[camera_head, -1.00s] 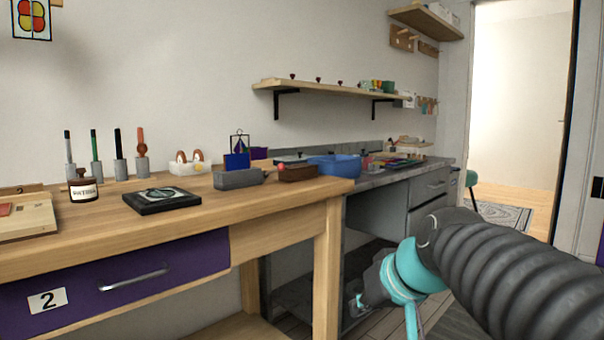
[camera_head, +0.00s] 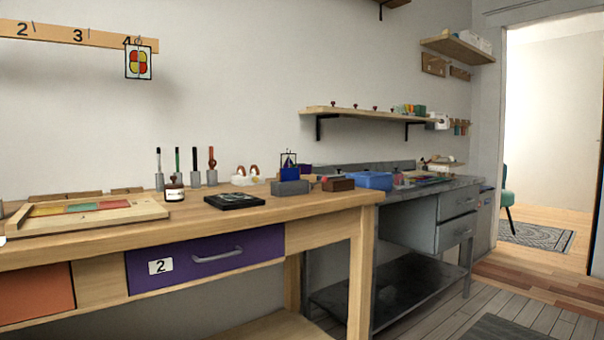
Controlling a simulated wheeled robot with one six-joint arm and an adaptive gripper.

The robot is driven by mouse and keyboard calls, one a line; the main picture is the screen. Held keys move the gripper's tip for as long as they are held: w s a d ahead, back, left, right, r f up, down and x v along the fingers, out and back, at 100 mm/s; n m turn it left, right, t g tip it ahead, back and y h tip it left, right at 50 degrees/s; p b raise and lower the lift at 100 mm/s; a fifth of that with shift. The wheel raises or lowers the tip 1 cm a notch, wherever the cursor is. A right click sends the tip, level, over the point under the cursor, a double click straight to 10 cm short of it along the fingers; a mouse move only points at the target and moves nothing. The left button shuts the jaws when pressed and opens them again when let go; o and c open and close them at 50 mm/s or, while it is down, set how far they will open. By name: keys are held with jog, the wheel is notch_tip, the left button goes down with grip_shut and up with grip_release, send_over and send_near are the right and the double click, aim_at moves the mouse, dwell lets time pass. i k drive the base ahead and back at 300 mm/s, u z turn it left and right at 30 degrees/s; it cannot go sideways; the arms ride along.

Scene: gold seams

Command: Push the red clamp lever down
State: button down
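A small red knob (camera_head: 324,179) shows between a grey block (camera_head: 290,188) and a dark brown block (camera_head: 338,184) near the right end of the wooden bench. It is too small to tell whether it is the red clamp lever, or whether it is up or down. No other clear clamp lever shows. A small upright blue piece (camera_head: 289,172) stands just behind the grey block. My gripper and arm are not in view.
A blue bin (camera_head: 374,181) stands on the grey bench (camera_head: 440,187). Floor (camera_head: 500,308) is open at the right.

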aim_at(325, 179)
jog(key=u, duration=0.55)
jog(key=i, duration=1.1)
jog(key=z, duration=0.4)
